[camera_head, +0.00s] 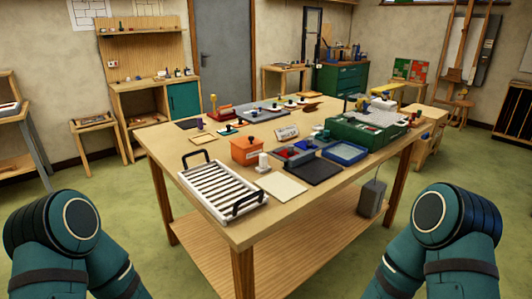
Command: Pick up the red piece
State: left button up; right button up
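Several red things lie on the wooden worktable (165,147), and I cannot tell which is the red piece. A small red patch (289,153) shows in a grey-blue tray near the table's middle. A flat red item (220,114) lies at the back left of the table. A small dark red item (310,106) lies near the back right. All are small in this view. Only the upper parts of my two arms show, at the lower left and lower right corners. Neither gripper is in view.
A white slatted rack (222,191) with black handles sits at the table's near left corner. An orange box (246,151), a cream sheet (281,187), a black mat (315,171), a blue tray (344,152) and a green case (362,130) crowd the top. Green floor is clear around the table.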

aim_at(288, 152)
jog(key=l+u, duration=0.1)
jog(key=u, duration=0.35)
jog(key=i+l+u, duration=0.1)
jog(key=u, duration=0.4)
jog(key=l+u, duration=0.1)
jog(key=u, duration=0.35)
jog(key=l+u, duration=0.45)
jog(key=k+l+u, duration=0.1)
jog(key=l+u, duration=0.3)
jog(key=k+l+u, duration=0.2)
jog(key=l+u, duration=0.15)
jog(key=l, duration=0.25)
jog(key=k+l+u, duration=0.3)
jog(key=k+l, duration=0.15)
jog(key=l, duration=0.2)
jog(key=k+l, duration=0.3)
jog(key=l, duration=0.15)
jog(key=l+u, duration=0.05)
